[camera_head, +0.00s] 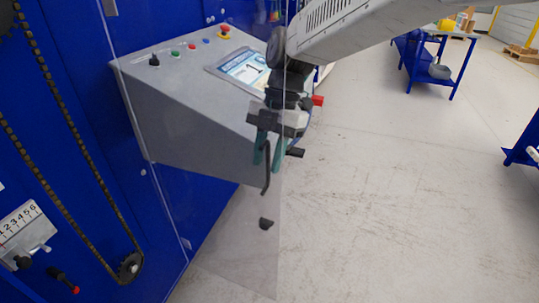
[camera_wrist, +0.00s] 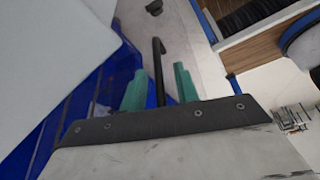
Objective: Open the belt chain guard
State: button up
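The belt chain guard (camera_head: 235,225) is a clear panel. It stands swung out from the blue machine, its free edge near the middle of the head view. A black bar handle (camera_head: 267,178) and a small black knob (camera_head: 266,224) are on it near that edge. My gripper (camera_head: 267,160) is at the handle, its two teal fingers apart. In the wrist view the handle (camera_wrist: 158,65) stands between the fingers (camera_wrist: 160,88), with a gap showing on both sides. The knob also shows at the top there (camera_wrist: 154,7).
A grey control console (camera_head: 190,110) with buttons and a screen stands behind the clear panel. The drive chain (camera_head: 65,110) and a lower sprocket (camera_head: 130,267) are exposed at left. Open floor (camera_head: 400,200) lies to the right, with a blue table (camera_head: 430,55) farther back.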

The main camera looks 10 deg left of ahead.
jog(key=v, duration=0.7)
jog(key=shift+w+r, duration=0.15)
jog(key=shift+r, duration=0.2)
